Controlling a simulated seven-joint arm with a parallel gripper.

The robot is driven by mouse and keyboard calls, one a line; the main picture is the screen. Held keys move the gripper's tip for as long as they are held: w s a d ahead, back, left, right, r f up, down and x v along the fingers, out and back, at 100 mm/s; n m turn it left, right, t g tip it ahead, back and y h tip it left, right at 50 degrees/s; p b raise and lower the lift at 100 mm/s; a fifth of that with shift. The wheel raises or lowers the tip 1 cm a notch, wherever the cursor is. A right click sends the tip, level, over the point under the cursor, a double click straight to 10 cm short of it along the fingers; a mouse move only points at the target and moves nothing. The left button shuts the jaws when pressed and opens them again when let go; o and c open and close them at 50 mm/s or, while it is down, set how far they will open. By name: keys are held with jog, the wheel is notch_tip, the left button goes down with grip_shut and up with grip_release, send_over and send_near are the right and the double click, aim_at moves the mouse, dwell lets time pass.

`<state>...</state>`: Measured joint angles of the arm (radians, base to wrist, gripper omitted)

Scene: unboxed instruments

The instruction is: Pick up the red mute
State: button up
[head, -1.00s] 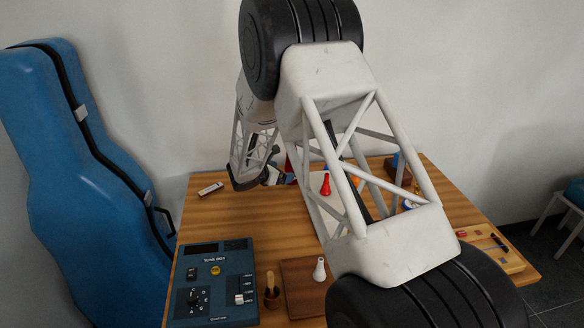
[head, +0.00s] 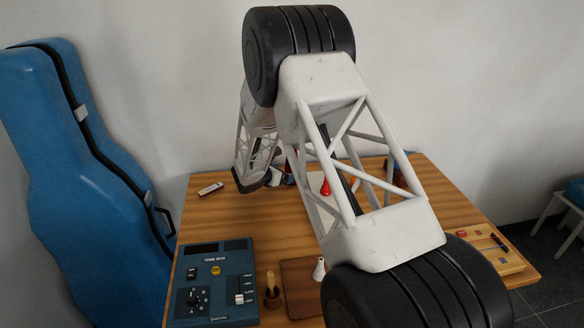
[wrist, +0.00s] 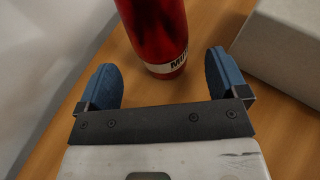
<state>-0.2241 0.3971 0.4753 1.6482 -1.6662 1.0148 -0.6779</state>
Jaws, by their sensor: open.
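The red mute (wrist: 158,30), a glossy red cylinder with a white label band, stands on the wooden table in the wrist view. Its top runs out of the picture; the label is partly readable. My gripper (wrist: 165,80) is open, its two blue fingers pointing toward the mute, one to each side of its lower end. The mute's base lies about level with the gap between the fingertips, and nothing is held. In the head view my arm mostly hides the gripper and the mute.
A pale box (wrist: 285,50) stands close to the right finger. In the head view, a red pawn-shaped piece (head: 326,187) stands behind my arm's lattice. A blue tone box (head: 214,283), a wooden block (head: 299,287) and a blue instrument case (head: 75,190) are nearer left.

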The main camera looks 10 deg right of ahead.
jog(key=shift+d, duration=0.1)
jog(key=shift+x, duration=2.5)
jog(key=shift+c, duration=0.4)
jog(key=c, duration=1)
